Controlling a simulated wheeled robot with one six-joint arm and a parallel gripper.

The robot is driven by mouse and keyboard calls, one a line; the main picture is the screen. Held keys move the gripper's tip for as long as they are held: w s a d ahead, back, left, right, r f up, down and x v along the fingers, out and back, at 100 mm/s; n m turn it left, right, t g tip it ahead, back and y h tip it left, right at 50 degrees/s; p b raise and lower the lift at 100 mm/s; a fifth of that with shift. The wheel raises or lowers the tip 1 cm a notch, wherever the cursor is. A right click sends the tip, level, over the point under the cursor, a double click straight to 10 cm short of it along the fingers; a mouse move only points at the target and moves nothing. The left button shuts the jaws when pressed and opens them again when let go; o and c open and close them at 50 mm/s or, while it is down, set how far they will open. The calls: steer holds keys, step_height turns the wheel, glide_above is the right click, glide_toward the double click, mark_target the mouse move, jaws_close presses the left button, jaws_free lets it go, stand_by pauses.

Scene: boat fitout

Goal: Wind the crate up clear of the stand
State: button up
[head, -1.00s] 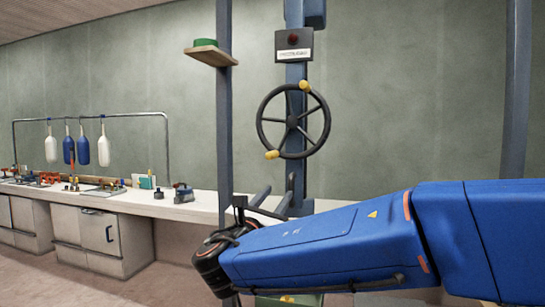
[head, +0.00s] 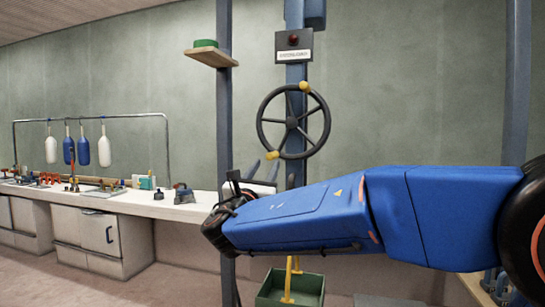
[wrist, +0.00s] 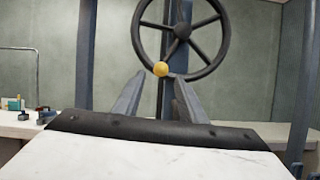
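The black handwheel (head: 293,120) hangs on a blue post, with one yellow knob (head: 304,87) at its upper right and another yellow knob (head: 272,155) at its lower left. My gripper (head: 262,164) is just below the lower knob. In the wrist view my gripper (wrist: 159,80) is open, its two fingers apart and pointing at the wheel. The lower knob (wrist: 160,69) shows between the fingertips, and nothing appears gripped. The green crate (head: 303,300) is low below my arm, with a yellow upright bar in it. What the crate rests on is out of view.
A control box (head: 293,42) with a red lamp is above the wheel. A blue column with a small wooden shelf (head: 212,57) stands left of it. A white workbench (head: 150,205) with tools runs along the wall. Another blue column (head: 516,80) is at right.

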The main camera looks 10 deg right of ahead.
mark_target(275, 151)
steer(key=x, duration=0.8)
steer(key=shift+f, duration=0.1)
jaws_close()
